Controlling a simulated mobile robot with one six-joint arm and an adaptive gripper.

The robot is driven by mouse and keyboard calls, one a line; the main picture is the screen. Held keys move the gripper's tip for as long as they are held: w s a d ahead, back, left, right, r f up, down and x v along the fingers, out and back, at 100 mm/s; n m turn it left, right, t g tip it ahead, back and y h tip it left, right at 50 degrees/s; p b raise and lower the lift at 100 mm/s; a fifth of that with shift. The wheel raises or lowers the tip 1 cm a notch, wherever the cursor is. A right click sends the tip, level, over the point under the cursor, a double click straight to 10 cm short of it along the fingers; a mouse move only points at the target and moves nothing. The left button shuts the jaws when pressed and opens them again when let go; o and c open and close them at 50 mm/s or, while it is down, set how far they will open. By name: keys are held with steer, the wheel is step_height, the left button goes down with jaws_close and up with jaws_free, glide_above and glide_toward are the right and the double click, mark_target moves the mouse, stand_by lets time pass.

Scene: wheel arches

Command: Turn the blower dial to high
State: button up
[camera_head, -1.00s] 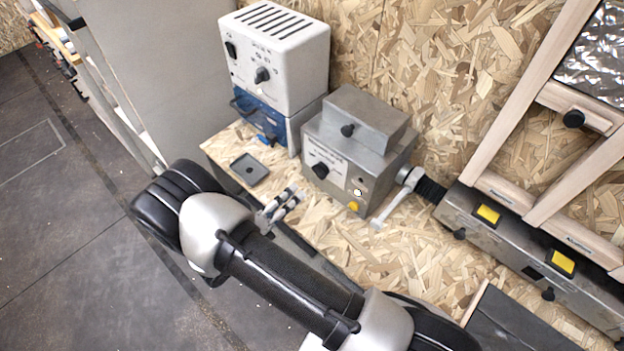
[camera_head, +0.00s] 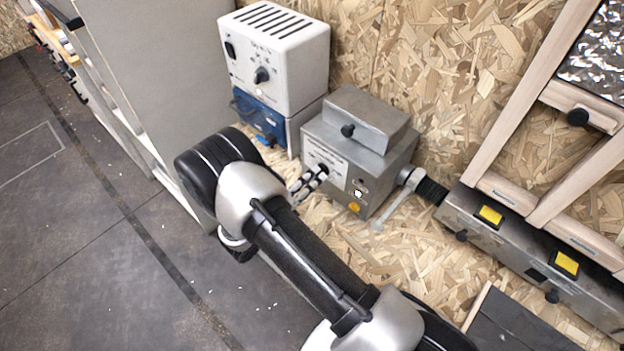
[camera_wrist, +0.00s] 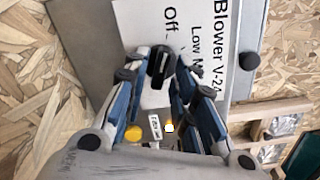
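The blower control is a grey metal box (camera_head: 385,148) on the wooden bench in the head view. Its black dial (camera_wrist: 160,65) shows in the wrist view, on a white label (camera_wrist: 207,45) reading "Blower", "Off" and "Low", the rest covered. A pale mark on the dial points roughly toward the "Off" end. My gripper (camera_head: 318,173) reaches the box's front face in the head view, where it largely hides the dial. In the wrist view my gripper (camera_wrist: 158,75) is open, with its fingers on either side of the dial. Contact with the dial cannot be told.
A yellow button (camera_wrist: 133,133) and a small lit white part (camera_wrist: 170,127) lie below the dial. A white and blue unit (camera_head: 275,60) stands left of the box. A pipe fitting (camera_head: 408,180) and a metal rail with yellow labels (camera_head: 520,255) are at the right.

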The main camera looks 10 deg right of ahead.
jaws_close()
